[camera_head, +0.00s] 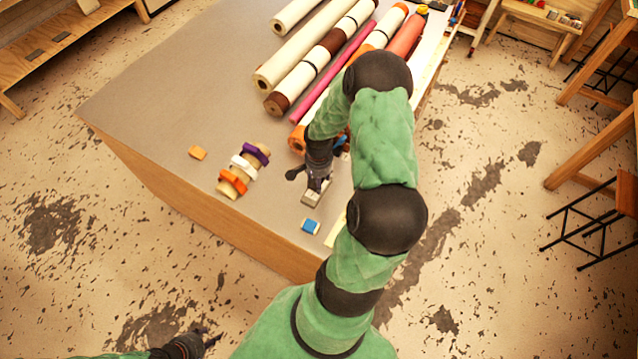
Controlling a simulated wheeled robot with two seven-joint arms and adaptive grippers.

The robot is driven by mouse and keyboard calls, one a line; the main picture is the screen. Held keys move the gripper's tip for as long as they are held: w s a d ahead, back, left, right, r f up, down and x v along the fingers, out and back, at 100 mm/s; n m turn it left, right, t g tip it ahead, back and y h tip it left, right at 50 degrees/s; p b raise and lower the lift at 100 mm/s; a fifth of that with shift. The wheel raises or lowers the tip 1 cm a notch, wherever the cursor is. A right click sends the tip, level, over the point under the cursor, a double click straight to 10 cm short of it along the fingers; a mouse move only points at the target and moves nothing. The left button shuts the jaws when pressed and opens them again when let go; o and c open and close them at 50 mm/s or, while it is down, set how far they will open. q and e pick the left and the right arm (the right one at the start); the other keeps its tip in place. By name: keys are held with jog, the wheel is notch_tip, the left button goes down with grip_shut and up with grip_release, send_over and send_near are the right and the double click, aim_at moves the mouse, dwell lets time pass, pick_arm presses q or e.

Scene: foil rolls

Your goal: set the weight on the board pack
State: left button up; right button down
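My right arm reaches over the table from the bottom. Its dark gripper (314,178) is right above a small grey block (311,196), which looks like the weight, on the table near its front edge. The arm partly hides this gripper, and I cannot tell whether it holds the block. A small blue block with pale ends (310,226) lies just in front. A pale flat piece (336,230) beside it is partly behind my arm; I cannot tell whether it is the board pack. My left gripper (206,337) is low at the bottom left, over the floor, apparently open and empty.
The grey table (150,95) has free room at its left. Several long rolls (320,65) lie across its back. A row of purple, white and orange rolls (243,169) and a small orange block (197,153) lie left of the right gripper. Stools (590,210) stand at the right.

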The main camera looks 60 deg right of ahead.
jog(key=f, duration=0.3)
jog(key=shift+w+d+f, duration=0.1)
jog(key=shift+d+f, duration=0.1)
jog(key=shift+d, duration=0.05)
jog(key=shift+f, duration=0.15)
jog(key=shift+c, duration=2.3)
grip_release()
jog(key=shift+a, duration=0.1)
jog(key=shift+r+p, duration=0.3)
notch_tip(320, 180, up, 12)
jog(key=shift+f, duration=0.15)
